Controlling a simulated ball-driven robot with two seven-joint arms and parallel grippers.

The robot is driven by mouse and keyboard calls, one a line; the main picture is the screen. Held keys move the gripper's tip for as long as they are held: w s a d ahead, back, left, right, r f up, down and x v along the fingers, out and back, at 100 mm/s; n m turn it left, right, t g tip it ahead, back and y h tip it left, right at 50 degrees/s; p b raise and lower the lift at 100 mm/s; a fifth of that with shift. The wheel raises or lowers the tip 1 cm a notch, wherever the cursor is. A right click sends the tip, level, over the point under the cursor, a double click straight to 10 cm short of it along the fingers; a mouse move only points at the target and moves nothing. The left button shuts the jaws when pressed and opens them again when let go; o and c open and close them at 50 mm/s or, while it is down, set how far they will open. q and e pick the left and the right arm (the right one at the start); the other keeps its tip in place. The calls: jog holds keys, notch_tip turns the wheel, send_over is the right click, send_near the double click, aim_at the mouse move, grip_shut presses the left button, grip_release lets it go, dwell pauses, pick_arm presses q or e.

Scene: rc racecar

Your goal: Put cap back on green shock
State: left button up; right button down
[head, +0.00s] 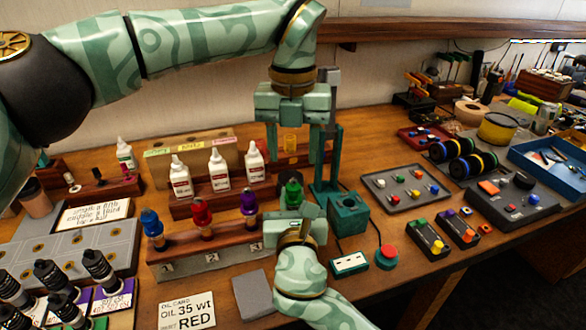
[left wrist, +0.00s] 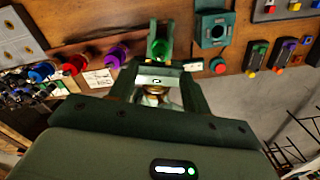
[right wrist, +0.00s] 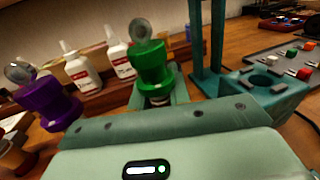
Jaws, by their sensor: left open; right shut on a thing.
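The green shock (head: 292,192) stands upright near the right end of the wooden shock stand (head: 205,255). In the right wrist view its flared green top (right wrist: 153,68) carries a round grey end, and a pale part shows below the green. My right gripper (head: 294,212) is shut around its lower part; the fingers hide much of the body. My left gripper (head: 297,160) is open and points down above the green shock, with no visible contact. The green top also shows in the left wrist view (left wrist: 160,48). I cannot tell a separate green cap from the shock.
Blue (head: 152,224), red (head: 202,213) and purple (head: 248,203) shocks stand to the left. White bottles (head: 219,170) are behind. A teal post device (head: 347,219) and a red button (head: 388,253) are to the right. An oil card (head: 187,312) lies in front.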

pick_arm(q)
notch_tip(320, 180, up, 5)
jog(key=shift+r, duration=0.15)
pick_arm(e)
jog(key=c, duration=1.2)
grip_release()
jog(key=shift+c, duration=0.2)
jog(key=shift+s, duration=0.1)
pick_arm(q)
jog(key=r+p, duration=0.2)
jog(key=s+r+p, duration=0.1)
jog(key=r, duration=0.2)
jog(key=shift+r+p, duration=0.1)
jog(key=shift+p, duration=0.3)
pick_arm(e)
jog(key=s, duration=1.6)
jog(key=shift+d, duration=0.45)
